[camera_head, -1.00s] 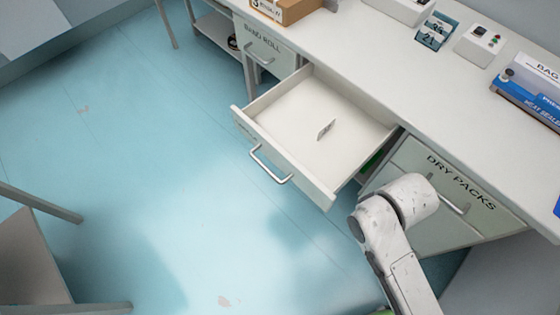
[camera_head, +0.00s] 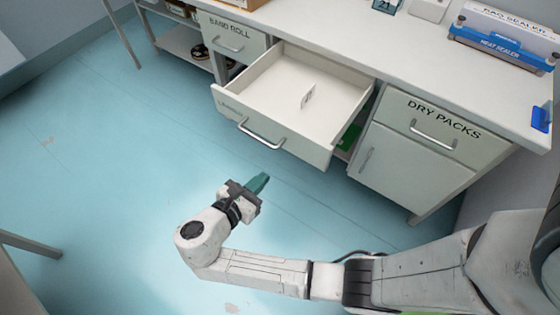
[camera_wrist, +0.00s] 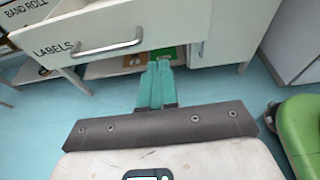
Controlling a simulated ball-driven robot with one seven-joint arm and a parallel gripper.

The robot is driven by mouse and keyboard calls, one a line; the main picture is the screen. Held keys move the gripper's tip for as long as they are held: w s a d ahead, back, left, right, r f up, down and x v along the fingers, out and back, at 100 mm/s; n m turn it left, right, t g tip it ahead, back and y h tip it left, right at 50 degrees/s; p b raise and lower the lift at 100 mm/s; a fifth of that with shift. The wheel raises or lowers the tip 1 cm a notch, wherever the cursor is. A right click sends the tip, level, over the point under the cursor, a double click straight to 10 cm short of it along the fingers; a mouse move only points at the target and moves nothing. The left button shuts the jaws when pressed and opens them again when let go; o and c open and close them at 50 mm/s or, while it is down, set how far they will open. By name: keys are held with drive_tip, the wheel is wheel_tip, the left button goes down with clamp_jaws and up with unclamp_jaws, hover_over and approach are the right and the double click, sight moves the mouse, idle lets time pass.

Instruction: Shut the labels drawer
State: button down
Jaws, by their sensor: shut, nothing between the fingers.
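The labels drawer (camera_head: 276,135) is pulled well out from the bench in the head view, with a small white label card (camera_head: 308,95) inside it. Its bar handle (camera_head: 262,136) is on the front. In the wrist view the drawer front (camera_wrist: 175,25) reads LABELS and its handle (camera_wrist: 108,48) is at the upper left. My gripper (camera_head: 262,181) is in front of the drawer and lower, apart from it. Its teal fingers are together and empty, and they also show in the wrist view (camera_wrist: 157,80), pointing toward the space below the drawer front.
The BAND ROLL drawer (camera_head: 230,36) is shut at left, and the DRY PACKS drawer (camera_head: 432,122) is shut at right above a cupboard door (camera_head: 410,165). A heat sealer (camera_head: 500,42) stands on the bench. The blue floor in front is clear.

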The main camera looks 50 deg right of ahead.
drive_tip(key=x, duration=1.2)
drive_tip(key=shift+s+d+r, duration=0.1)
drive_tip(key=shift+d+r, duration=0.15)
drive_tip(key=shift+r, duration=0.05)
drive_tip(key=shift+d, duration=0.7)
drive_tip(key=shift+d, duration=0.1)
drive_tip(key=b, duration=0.3)
approach(340, 96)
drive_tip(key=d, duration=0.2)
drive_tip(key=d+r, duration=0.1)
drive_tip(key=d, duration=0.5)
drive_tip(key=shift+d+r, duration=0.15)
drive_tip(key=shift+r, duration=0.1)
drive_tip(key=shift+d, duration=0.65)
drive_tip(key=shift+d+r, duration=0.1)
drive_tip(key=shift+r, duration=0.1)
drive_tip(key=shift+d+r, duration=0.1)
drive_tip(key=shift+r, duration=0.05)
